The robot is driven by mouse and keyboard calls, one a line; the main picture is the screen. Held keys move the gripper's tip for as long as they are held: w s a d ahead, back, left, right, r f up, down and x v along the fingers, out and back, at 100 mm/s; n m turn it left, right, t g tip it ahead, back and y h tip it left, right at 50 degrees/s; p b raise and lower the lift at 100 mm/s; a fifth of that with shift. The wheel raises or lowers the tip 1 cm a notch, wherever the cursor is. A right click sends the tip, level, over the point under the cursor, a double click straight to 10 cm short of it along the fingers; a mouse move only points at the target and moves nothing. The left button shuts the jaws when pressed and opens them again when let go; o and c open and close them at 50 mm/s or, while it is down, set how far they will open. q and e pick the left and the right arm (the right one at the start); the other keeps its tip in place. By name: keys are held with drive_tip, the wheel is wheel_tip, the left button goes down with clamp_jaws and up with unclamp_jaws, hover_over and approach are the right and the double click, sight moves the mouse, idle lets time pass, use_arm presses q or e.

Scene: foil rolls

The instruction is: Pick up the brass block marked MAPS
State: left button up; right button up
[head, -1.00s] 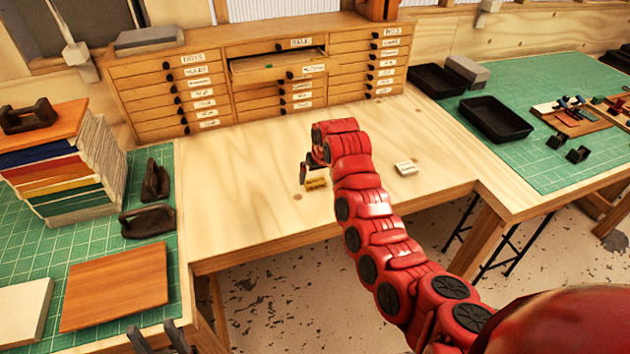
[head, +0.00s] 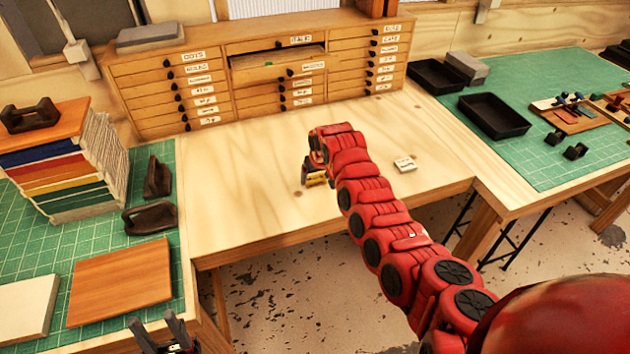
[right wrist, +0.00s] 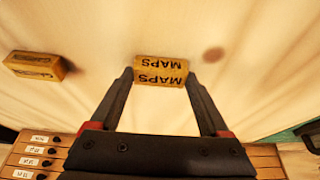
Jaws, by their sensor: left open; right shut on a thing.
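The brass block marked MAPS (right wrist: 160,71) is between the fingertips of my right gripper (right wrist: 160,78) in the right wrist view, its lettering facing the camera. In the head view my right gripper (head: 313,173) is low over the wooden bench, and the block (head: 316,181) shows as a small yellowish piece, partly hidden by the gripper and arm. The right gripper is shut on the block. The block is at or very near the bench top; I cannot tell whether it touches. My left gripper (head: 160,330) is open and empty at the bottom left edge.
A second brass block (head: 405,164) lies to the right on the bench, also visible in the right wrist view (right wrist: 33,66). A drawer cabinet (head: 215,100) stands behind, one drawer (head: 278,70) partly open. The bench left of the gripper (head: 240,195) is clear.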

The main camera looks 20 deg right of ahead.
clamp_jaws()
